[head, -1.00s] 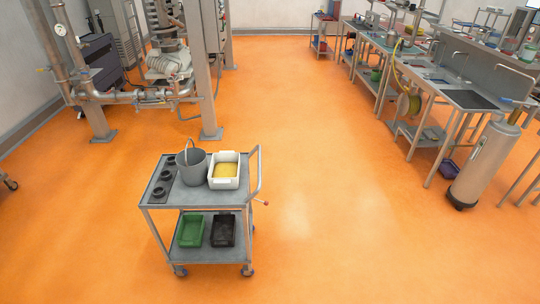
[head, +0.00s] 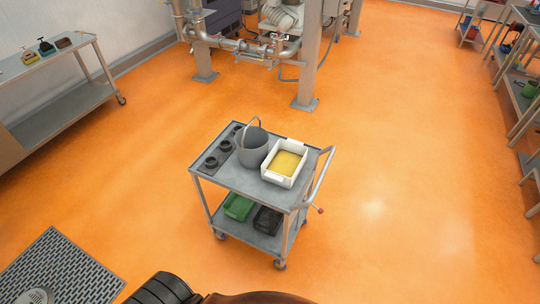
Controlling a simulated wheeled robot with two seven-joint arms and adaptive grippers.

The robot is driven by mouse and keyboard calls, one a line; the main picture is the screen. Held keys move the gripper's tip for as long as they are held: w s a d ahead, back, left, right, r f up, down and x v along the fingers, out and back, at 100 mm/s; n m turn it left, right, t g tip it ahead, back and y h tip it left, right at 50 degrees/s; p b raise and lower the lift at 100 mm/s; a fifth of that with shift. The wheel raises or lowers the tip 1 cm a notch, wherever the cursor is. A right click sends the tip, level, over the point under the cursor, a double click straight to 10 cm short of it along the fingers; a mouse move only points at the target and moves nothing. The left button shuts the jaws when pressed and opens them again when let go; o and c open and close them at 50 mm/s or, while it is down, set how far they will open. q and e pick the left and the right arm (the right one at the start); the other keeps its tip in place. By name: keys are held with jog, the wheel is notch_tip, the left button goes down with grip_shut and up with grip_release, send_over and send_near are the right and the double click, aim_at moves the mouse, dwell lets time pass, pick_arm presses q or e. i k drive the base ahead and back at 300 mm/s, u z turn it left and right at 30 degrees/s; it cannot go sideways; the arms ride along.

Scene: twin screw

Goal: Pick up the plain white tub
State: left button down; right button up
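A white tub (head: 284,163) with yellow contents sits on the top shelf of a grey cart (head: 238,182), near its push handle. It stands upright, just right of a grey bucket (head: 253,147) with a raised handle. The gap between tub and bucket is small. Neither of my grippers shows in the head view.
Black round fittings (head: 211,162) line the cart's left side. Its lower shelf holds a green bin (head: 238,206) and a black bin (head: 267,220). Open orange floor surrounds the cart. A floor grating (head: 75,262) lies lower left, a bench (head: 62,62) upper left.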

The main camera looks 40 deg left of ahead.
aim_at(285, 163)
jog(key=u, duration=0.85)
jog(key=i, duration=0.8)
jog(key=u, duration=0.95)
